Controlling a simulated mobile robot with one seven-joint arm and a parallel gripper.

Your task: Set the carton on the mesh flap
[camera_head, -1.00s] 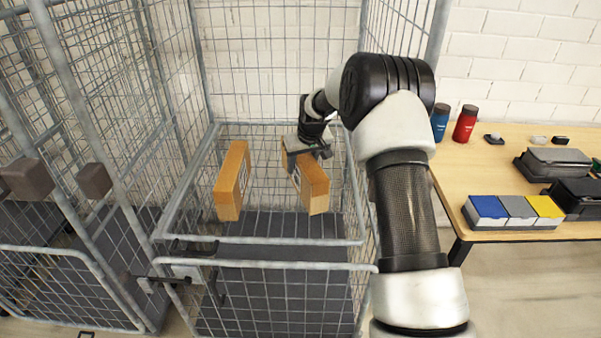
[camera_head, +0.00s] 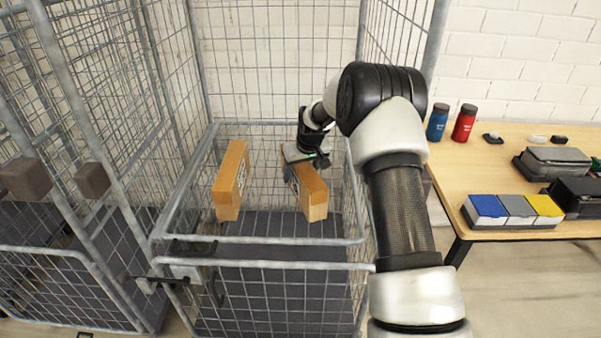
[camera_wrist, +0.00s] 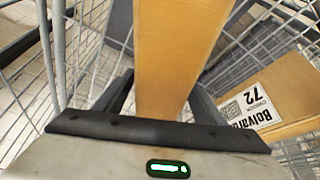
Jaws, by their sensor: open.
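Two tan cartons stand on edge on the mesh flap (camera_head: 262,240) inside the roll cage. The left carton (camera_head: 231,182) stands apart from the right carton (camera_head: 311,192). My gripper (camera_head: 305,166) is at the top of the right carton, toward its far end. In the wrist view, my gripper (camera_wrist: 160,100) is open, with one finger on each side of this carton (camera_wrist: 172,45). The other carton, with a white label, shows at the right there (camera_wrist: 285,95). Whether the fingers touch the carton, and its exact contact with the flap, cannot be told.
Mesh walls and grey posts of the cage surround the flap, with a front gate bar (camera_head: 280,264) below it. Another cage is at the left. A wooden table (camera_head: 475,170) at the right bears bottles, coloured boxes and dark cases. Free room lies between the cartons.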

